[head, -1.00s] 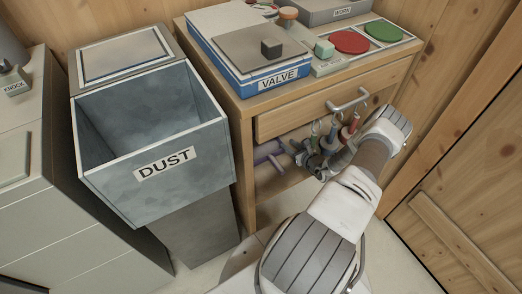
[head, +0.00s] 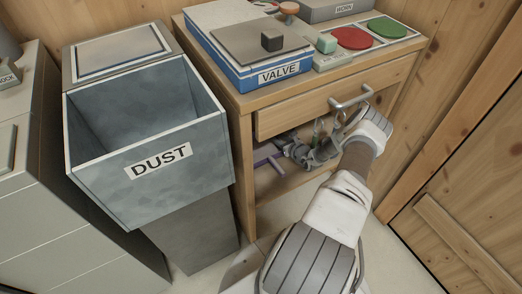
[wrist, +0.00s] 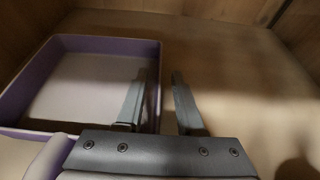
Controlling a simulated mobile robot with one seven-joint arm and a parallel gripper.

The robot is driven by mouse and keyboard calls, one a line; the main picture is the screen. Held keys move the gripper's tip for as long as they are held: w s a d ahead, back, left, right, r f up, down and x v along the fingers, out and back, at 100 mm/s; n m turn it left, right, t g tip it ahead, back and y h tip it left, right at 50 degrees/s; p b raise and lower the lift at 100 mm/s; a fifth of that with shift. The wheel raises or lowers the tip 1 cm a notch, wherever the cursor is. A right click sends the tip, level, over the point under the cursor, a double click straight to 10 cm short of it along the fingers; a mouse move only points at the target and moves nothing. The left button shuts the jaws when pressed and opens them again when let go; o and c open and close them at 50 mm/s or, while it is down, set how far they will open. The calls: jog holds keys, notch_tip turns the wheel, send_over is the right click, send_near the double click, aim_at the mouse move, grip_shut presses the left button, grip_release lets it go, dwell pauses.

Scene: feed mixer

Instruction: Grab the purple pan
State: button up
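The purple pan (head: 264,160) rests on the shelf under the drawer; in the head view only part of its purple edge and handle shows. In the wrist view the pan (wrist: 58,41) is a shallow tray with purple walls and a pale floor, at the left. A rounded purple part, likely its handle, shows at the lower left. My gripper (wrist: 159,80) is open, one finger over the inside of the pan and one outside, with the pan's right wall between them in the picture. I cannot tell if either touches. In the head view my gripper (head: 298,152) is at the shelf opening.
The drawer handle (head: 351,98) juts out just above my arm. Items hang below the drawer, mostly hidden by my arm. The dust bin (head: 200,190) stands left of the cabinet (head: 243,150). In the wrist view the shelf right of the pan is bare.

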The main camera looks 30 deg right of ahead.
grip_shut()
dwell(1.2)
